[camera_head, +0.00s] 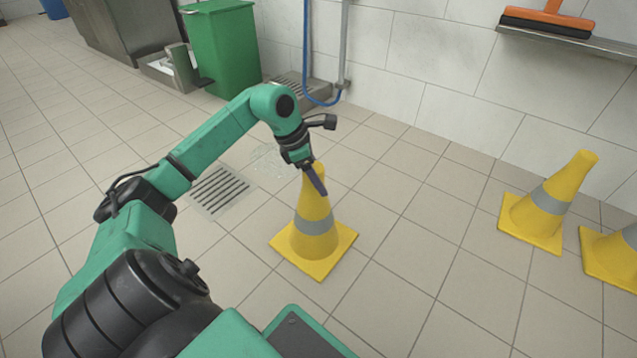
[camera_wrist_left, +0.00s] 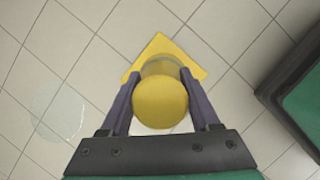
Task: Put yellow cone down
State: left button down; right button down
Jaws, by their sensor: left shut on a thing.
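A yellow cone (camera_head: 315,235) with a grey band and a square base stands upright in the middle of the head view. Its base appears to be at the tiled floor; I cannot tell if it touches. My left gripper (camera_head: 318,180) is shut on the cone near its top. In the left wrist view the cone's round top (camera_wrist_left: 160,103) sits between the two fingers of the left gripper (camera_wrist_left: 163,95), with part of its square base showing beyond. My right gripper is not in view.
Two more yellow cones, one (camera_head: 548,203) whole and one (camera_head: 615,258) cut by the edge, stand at the right near the wall. A floor drain (camera_head: 218,191) and a wet patch (camera_head: 268,162) lie left of the held cone. A green bin (camera_head: 222,48) stands behind.

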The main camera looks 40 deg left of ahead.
pick_arm(q)
jog(key=shift+f, duration=0.2)
jog(key=shift+c, duration=0.6)
grip_release()
jog(key=shift+f, duration=0.1)
jog(key=p+v, duration=0.5)
jog(key=v, duration=0.7)
